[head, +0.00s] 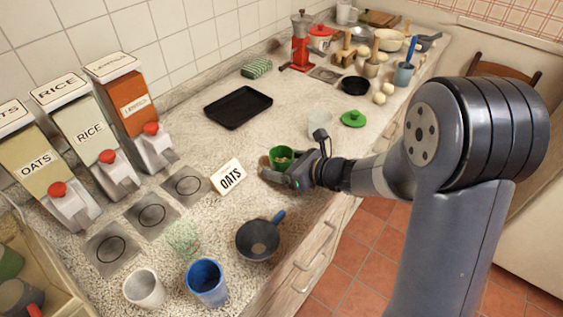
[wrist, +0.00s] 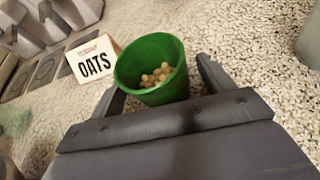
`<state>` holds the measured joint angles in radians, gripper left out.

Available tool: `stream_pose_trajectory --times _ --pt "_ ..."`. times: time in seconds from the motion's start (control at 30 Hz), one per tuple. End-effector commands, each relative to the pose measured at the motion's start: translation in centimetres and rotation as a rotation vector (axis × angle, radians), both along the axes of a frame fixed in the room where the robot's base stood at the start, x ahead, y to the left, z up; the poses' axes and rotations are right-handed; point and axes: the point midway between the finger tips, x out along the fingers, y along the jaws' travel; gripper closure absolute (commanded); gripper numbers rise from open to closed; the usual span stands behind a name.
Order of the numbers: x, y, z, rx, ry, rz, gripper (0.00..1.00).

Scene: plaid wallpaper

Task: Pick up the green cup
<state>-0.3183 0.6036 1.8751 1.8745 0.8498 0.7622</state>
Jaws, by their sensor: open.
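The green cup (head: 281,158) stands on the counter near its front edge, just right of the OATS card. In the wrist view the green cup (wrist: 152,72) holds several small pale round pieces. My gripper (head: 277,170) is at the cup. In the wrist view its two fingers (wrist: 160,85) are spread, one on each side of the cup. I cannot tell whether either finger touches it. The lower part of the cup is partly hidden by my gripper.
The OATS card (head: 227,176) stands left of the cup. A dark pan (head: 258,241), a blue cup (head: 206,283) and a white cup (head: 143,288) are nearer. A black tray (head: 238,107), a green lid (head: 353,119) and a translucent cup (head: 320,122) lie beyond. Dispensers (head: 90,135) line the wall.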

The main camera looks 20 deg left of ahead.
Motion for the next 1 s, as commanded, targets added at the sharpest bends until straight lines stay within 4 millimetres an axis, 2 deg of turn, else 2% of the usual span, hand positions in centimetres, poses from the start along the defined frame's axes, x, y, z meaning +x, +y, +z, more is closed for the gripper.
stream_pose_trajectory --times 0.07,0.7,0.9,1.0 --pt "0.0 -0.03 0.01 0.0 0.0 0.0 0.23" --pt "0.0 -0.05 0.05 0.001 -0.001 0.0 0.74" --pt "0.0 -0.05 0.13 0.001 -0.001 0.0 0.74" --pt "0.02 -0.03 0.78 0.001 -0.004 0.001 0.74"
